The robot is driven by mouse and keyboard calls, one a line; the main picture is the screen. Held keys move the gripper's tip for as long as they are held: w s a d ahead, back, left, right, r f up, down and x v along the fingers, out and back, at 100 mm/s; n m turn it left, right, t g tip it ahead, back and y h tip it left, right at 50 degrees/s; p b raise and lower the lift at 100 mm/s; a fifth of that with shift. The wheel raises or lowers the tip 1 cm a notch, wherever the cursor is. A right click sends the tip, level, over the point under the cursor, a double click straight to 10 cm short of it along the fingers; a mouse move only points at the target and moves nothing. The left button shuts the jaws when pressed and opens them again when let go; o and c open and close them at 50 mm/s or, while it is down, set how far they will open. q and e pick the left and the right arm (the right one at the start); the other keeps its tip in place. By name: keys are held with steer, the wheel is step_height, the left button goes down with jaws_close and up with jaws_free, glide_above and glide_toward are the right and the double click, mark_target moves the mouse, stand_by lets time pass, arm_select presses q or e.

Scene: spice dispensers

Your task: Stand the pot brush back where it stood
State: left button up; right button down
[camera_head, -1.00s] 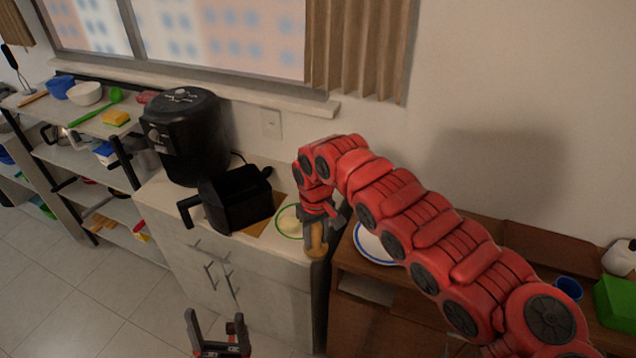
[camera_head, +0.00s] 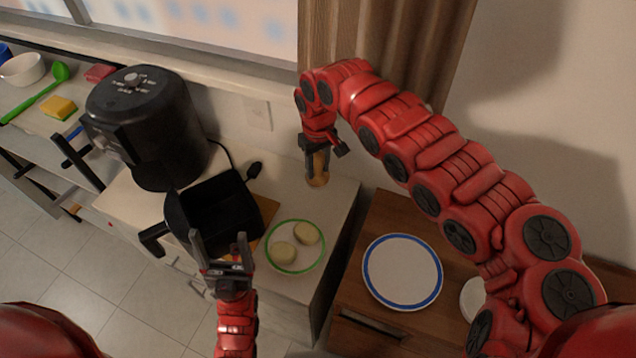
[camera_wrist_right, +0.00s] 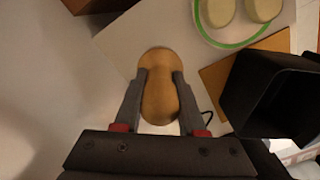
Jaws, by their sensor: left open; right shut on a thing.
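The pot brush (camera_head: 318,172) has a tan, rounded wooden body. My right gripper (camera_head: 317,150) is shut on it, over the back part of the white counter near the wall. In the right wrist view the brush (camera_wrist_right: 158,95) sits between the two fingers of the gripper (camera_wrist_right: 160,100), its top facing the camera. My left gripper (camera_head: 222,250) is open and empty, in front of the black fryer basket.
The black air fryer (camera_head: 145,130) and its pulled-out basket (camera_head: 215,215) stand left of the brush. A green-rimmed plate (camera_head: 296,268) with two pale round pieces lies in front. A blue-rimmed plate (camera_head: 402,273) is on the brown cabinet at right. Bare counter surrounds the brush.

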steer(key=f+p, duration=0.1)
steer(key=f, duration=0.3)
steer(key=f+p, duration=0.1)
steer(key=f, duration=0.3)
steer(key=shift+s+a+f+p, duration=0.1)
steer(key=shift+s+f+p, duration=0.1)
steer(key=shift+p, duration=0.1)
steer(key=shift+w+f, duration=0.15)
steer(key=shift+f, duration=0.3)
steer(key=shift+f, duration=0.1)
steer(key=shift+c, duration=2.4)
jaws_free()
